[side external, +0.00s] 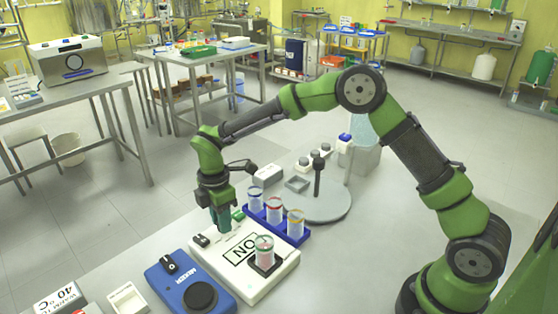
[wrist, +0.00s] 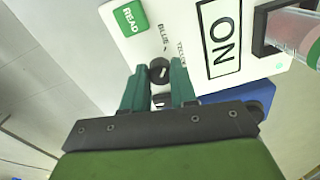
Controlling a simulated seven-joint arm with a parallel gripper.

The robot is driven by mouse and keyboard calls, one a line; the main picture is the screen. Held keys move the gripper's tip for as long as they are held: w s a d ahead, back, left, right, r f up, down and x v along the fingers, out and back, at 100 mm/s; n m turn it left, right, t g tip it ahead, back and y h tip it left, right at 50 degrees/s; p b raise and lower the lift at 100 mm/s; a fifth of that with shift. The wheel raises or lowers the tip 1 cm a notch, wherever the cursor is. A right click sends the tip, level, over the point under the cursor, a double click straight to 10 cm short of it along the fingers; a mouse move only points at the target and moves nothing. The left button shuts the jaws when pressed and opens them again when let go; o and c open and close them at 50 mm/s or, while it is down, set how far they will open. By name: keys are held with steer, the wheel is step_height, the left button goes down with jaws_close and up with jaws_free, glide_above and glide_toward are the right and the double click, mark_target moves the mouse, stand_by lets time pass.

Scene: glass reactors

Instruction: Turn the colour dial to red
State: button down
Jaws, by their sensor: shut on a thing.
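The white colour-reading device (side external: 222,272) stands on the bench with a display reading "ON" (wrist: 222,38). Its black colour dial (wrist: 158,72) has a small white mark and sits between my green fingertips. My gripper (wrist: 159,68) is shut on this dial; it points down over the device in the side view (side external: 222,226). "BLUE" and part of "YELLOW" are printed beside the dial. The red label is not readable, and I cannot tell which colour the mark points to. A green READ button (wrist: 130,18) is beyond the dial.
A capped glass vial (side external: 264,248) sits in the device's holder. A blue rack (side external: 302,238) with several coloured-ring vials stands behind. A blue stirrer (side external: 178,292) is at the front left.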

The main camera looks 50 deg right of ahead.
steer(key=shift+m, duration=0.4)
steer(key=m, duration=0.4)
steer(key=shift+m, duration=0.4)
steer(key=m, duration=0.4)
steer(key=shift+m, duration=0.3)
steer(key=m, duration=0.5)
steer(key=shift+m+t, duration=0.3)
steer(key=shift+m, duration=2.1)
steer(key=c, duration=0.9)
jaws_free()
